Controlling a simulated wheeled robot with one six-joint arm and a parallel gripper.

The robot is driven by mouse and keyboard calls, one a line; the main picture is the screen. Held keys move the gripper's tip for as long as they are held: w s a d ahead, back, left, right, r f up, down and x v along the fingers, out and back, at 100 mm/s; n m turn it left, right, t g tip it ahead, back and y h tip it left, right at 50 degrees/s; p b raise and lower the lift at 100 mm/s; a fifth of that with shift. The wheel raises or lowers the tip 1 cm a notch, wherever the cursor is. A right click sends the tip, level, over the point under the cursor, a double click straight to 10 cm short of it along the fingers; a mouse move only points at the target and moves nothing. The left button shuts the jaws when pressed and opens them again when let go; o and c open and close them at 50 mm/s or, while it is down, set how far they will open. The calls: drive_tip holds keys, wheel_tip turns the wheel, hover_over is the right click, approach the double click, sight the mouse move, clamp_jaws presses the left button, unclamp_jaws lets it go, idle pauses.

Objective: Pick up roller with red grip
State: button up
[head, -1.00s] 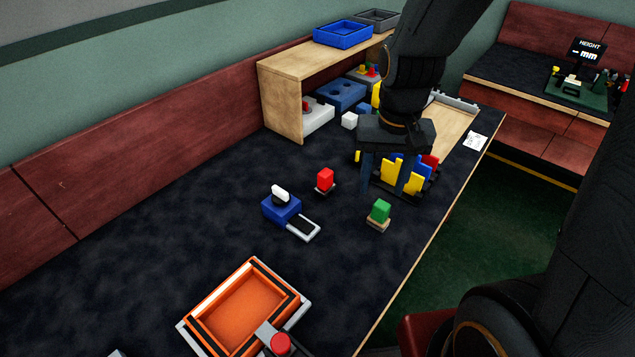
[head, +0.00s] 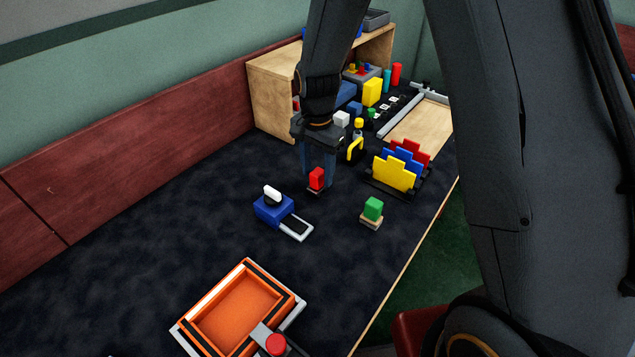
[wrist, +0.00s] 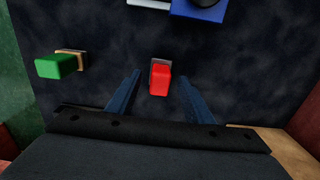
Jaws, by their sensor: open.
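The roller with the red grip (head: 317,179) stands on the dark table; its red block sits on a small grey base. It also shows in the wrist view (wrist: 160,82), between and slightly beyond the two fingers. My gripper (head: 319,180) is open, pointing down, with its blue fingers on either side of the red grip in the head view. In the wrist view my gripper (wrist: 160,84) is open with a gap on both sides of the red grip. I cannot tell the exact height of the fingertips above the table.
A green-topped block (head: 372,209) stands to the right and a blue block with a white knob (head: 273,208) to the left. The rack of coloured plates (head: 396,170) is behind right. An orange tray (head: 205,338) lies in front. Bare table separates them.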

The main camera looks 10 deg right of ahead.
sight(317, 183)
drive_tip(key=shift+f+p, duration=0.65)
drive_tip(key=shift+f, duration=1.75)
drive_tip(key=c, duration=1.1)
drive_tip(key=shift+r, duration=0.15)
drive_tip(key=shift+r+b, duration=0.9)
drive_tip(key=shift+r, duration=4)
drive_tip(key=o, duration=0.5)
drive_tip(key=shift+c, duration=1.6)
